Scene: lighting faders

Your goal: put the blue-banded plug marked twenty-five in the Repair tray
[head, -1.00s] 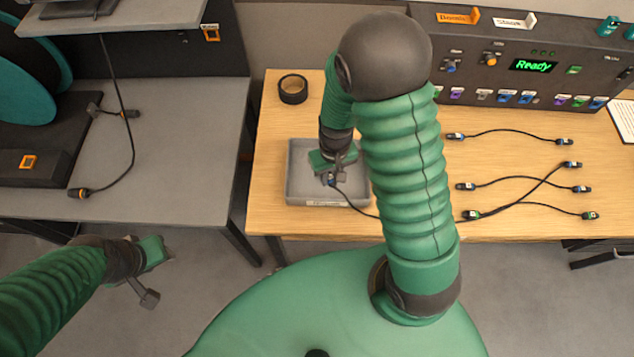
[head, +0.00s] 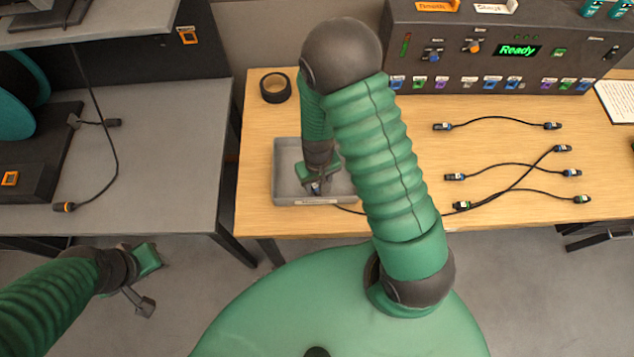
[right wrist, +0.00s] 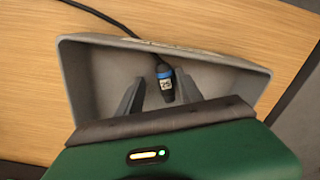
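The blue-banded plug (right wrist: 165,82) has a pale label that seems to read 25. It lies inside the grey tray (right wrist: 228,80), and its cable runs out over the rim. In the head view the tray (head: 284,180) stands at the table's left part, with a white label on its front too small to read surely. My right gripper (right wrist: 158,94) reaches down into the tray. Its two fingers stand apart on either side of the plug, with gaps visible. My left gripper (head: 150,258) hangs low at the left, away from the tables; its fingers are not clear.
A black tape roll (head: 276,87) lies behind the tray. Several cables with plugs (head: 497,122) lie to the right, before the dark fader console (head: 440,65) with its Ready display. A grey side table (head: 165,150) at left holds another cable.

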